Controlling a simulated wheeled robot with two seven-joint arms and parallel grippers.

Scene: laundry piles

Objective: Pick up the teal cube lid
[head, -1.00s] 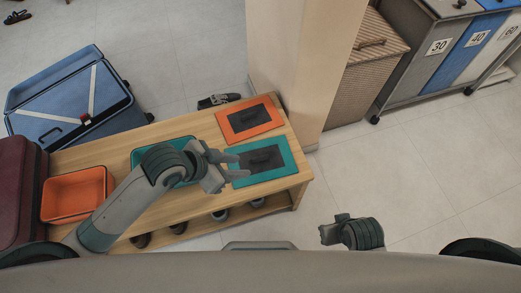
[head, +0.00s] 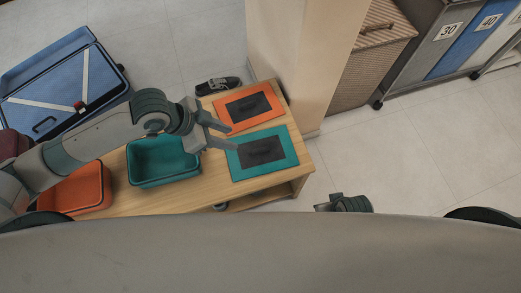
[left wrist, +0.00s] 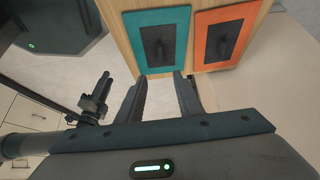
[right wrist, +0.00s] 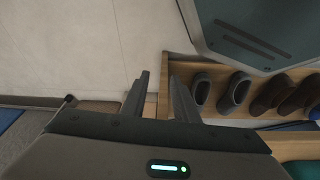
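The teal lid (head: 284,163) lies flat on the right part of the wooden bench, with a dark panel and handle in its middle. It also shows in the left wrist view (left wrist: 183,19). My left gripper (head: 232,136) is open and empty, above the bench by the left edge of the teal lid. In the left wrist view its fingers (left wrist: 160,82) stand apart, short of the lid. My right gripper (right wrist: 156,82) is open and empty, low near the bench's shoe shelf. In the head view only part of it shows at the bottom.
An orange lid (head: 262,121) lies behind the teal one. A teal bin (head: 163,176) and an orange bin (head: 92,190) stand on the bench (head: 214,176). A blue suitcase (head: 50,95) is at the left. A pillar (head: 290,60) rises behind the bench.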

